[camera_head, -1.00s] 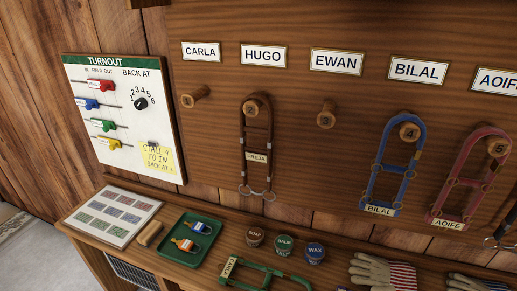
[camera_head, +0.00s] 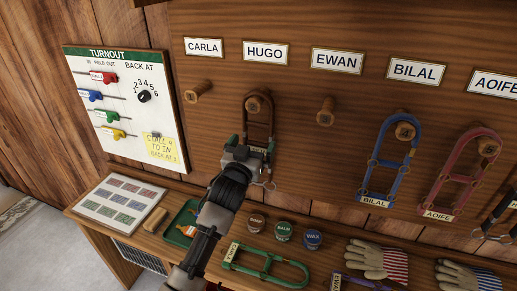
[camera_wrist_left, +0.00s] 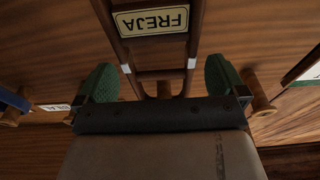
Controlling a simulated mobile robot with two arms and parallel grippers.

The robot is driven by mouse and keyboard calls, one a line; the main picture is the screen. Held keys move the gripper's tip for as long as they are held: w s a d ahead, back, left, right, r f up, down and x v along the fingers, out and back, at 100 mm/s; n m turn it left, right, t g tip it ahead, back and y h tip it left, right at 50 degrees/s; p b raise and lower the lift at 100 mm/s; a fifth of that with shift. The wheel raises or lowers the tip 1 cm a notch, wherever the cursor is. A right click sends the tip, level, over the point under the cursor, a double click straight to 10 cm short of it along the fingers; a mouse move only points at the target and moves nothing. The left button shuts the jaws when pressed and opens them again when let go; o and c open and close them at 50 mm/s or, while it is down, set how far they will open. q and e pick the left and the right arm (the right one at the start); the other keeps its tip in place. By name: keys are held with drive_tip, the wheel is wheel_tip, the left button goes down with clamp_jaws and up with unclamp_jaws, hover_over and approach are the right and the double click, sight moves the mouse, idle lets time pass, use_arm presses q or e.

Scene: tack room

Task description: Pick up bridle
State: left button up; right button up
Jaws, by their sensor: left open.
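The brown bridle (camera_head: 258,106) with a FREJA tag hangs on the peg under the HUGO sign. My left gripper (camera_head: 251,143) is in front of its lower part and hides its tag in the head view. In the left wrist view the bridle's tag (camera_wrist_left: 152,21) shows upside down, and my left gripper (camera_wrist_left: 161,80) is open, with one green pad on either side of the straps. Both pads look apart from the straps. A blue BILAL bridle (camera_head: 412,151) and a pink AOIFE bridle (camera_head: 467,144) hang to the right. A green CARLA bridle (camera_head: 265,273) lies on the bench.
The CARLA peg (camera_head: 198,93) and EWAN peg (camera_head: 326,110) are bare. The turnout board (camera_head: 124,105) is on the left. Below are a green tray (camera_head: 177,238), partly hidden by my arm, soap, balm (camera_head: 284,231) and wax tins, and striped gloves (camera_head: 380,260).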

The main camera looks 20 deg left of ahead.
use_arm(q)
drive_tip(key=w, duration=0.2)
drive_tip(key=w+p, duration=0.1)
drive_tip(key=w, duration=0.1)
drive_tip(key=w+p, duration=0.1)
drive_tip(key=w, duration=0.1)
drive_tip(key=shift+d+r, duration=0.2)
drive_tip(key=shift+r, duration=0.15)
drive_tip(key=c, duration=1.4)
drive_tip(key=shift+r, duration=0.1)
